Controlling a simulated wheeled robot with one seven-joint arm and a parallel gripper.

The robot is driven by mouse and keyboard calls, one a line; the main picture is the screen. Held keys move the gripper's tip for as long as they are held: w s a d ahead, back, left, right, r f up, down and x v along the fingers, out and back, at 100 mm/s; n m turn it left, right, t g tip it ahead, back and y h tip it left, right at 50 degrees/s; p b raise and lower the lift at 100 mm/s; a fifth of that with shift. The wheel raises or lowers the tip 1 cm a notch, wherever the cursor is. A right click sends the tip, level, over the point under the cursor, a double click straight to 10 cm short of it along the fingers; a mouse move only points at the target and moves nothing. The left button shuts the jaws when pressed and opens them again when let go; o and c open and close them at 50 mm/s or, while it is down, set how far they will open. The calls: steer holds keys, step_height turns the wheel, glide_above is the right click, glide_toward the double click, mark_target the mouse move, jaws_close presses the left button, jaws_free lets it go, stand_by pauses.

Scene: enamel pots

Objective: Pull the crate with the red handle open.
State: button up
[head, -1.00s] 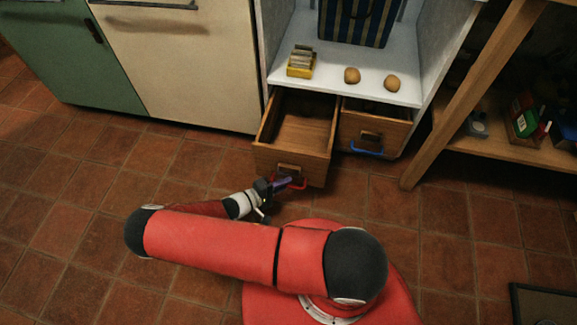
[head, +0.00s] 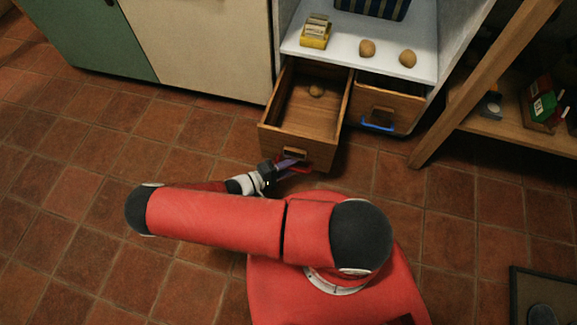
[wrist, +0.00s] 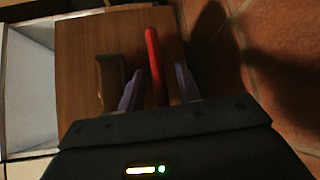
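The crate with the red handle is a wooden drawer-like crate (head: 318,133). It stands well out of the left bay of the white cabinet, its inside in view with a small brown round thing (head: 316,91) near the back. Its red handle (wrist: 153,62) is on the front, below a cut-out, and is partly hidden by my gripper in the head view. My gripper (wrist: 159,80) is at the handle, its two purple fingers on either side of the red bar. Gaps show between the bar and both fingers, so it looks open around the handle, not clamped.
A similar crate with a blue handle (head: 377,125) sits shut to the right. A wooden rack (head: 490,75) stands at the right. Tiled floor to the left is clear.

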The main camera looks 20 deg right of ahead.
steer(key=v, duration=0.7)
steer(key=shift+a, duration=0.4)
steer(key=shift+s+r, duration=0.1)
